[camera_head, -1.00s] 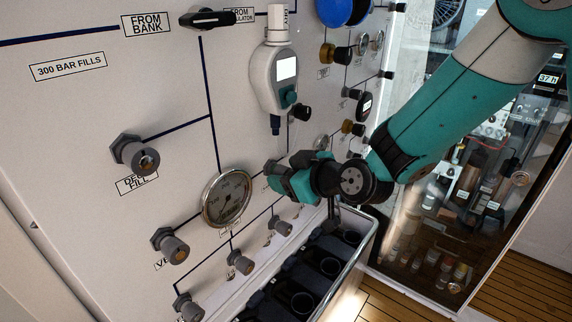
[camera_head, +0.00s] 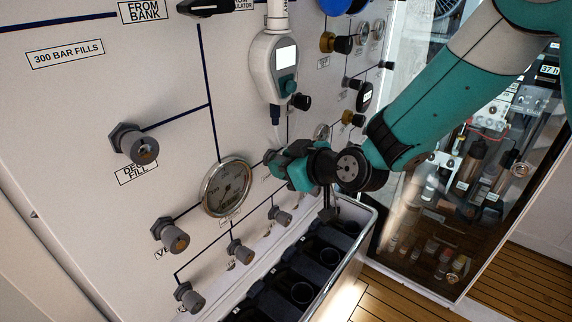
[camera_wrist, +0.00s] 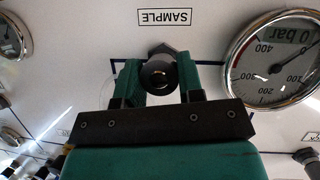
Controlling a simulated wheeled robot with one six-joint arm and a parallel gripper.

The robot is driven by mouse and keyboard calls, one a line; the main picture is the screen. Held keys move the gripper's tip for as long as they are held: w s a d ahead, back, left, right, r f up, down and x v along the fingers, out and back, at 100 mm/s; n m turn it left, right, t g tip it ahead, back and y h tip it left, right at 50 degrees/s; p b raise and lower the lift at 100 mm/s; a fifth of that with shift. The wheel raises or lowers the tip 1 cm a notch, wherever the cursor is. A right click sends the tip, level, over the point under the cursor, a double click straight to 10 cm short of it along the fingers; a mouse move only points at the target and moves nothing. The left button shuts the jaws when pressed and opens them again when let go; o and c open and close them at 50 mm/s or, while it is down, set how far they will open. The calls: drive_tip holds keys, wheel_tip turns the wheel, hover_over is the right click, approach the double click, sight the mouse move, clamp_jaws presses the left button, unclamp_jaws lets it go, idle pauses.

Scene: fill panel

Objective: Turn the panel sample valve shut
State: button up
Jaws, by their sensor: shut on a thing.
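The sample valve (camera_wrist: 158,73) is a dark round knob on a hex base on the white panel, beside the SAMPLE label (camera_wrist: 171,17), which appears upside down in the wrist view. My gripper (camera_wrist: 159,78) has one teal finger on each side of the knob and is shut on it. In the head view my gripper (camera_head: 276,160) reaches the panel to the right of the round gauge (camera_head: 227,187). The knob is mostly hidden there by the fingers. How far the knob is turned is hard to tell.
The gauge (camera_wrist: 273,60) is close beside my gripper in the wrist view. Other grey valves (camera_head: 170,236) line the lower panel. A white handheld meter (camera_head: 274,68) hangs above my gripper. A bin rack (camera_head: 300,292) stands below, and a glass cabinet (camera_head: 440,220) is at the right.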

drive_tip(key=shift+f+m+g+y+b, duration=0.35)
drive_tip(key=shift+m+b, duration=0.25)
drive_tip(key=shift+b, duration=0.5)
drive_tip(key=m+g+y+b, duration=0.1)
drive_tip(key=m+b, duration=0.1)
drive_tip(key=b, duration=0.1)
drive_tip(key=shift+r+g, duration=0.1)
drive_tip(key=shift+g, duration=0.25)
drive_tip(key=m+y+b, duration=0.1)
drive_tip(key=m, duration=0.1)
drive_tip(key=m+g+y+b, duration=0.1)
drive_tip(key=m+b, duration=0.1)
drive_tip(key=shift+r+g, duration=0.15)
drive_tip(key=shift+g, duration=0.15)
drive_tip(key=o, duration=0.9)
drive_tip(key=shift+d, duration=0.1)
drive_tip(key=shift+w, duration=0.1)
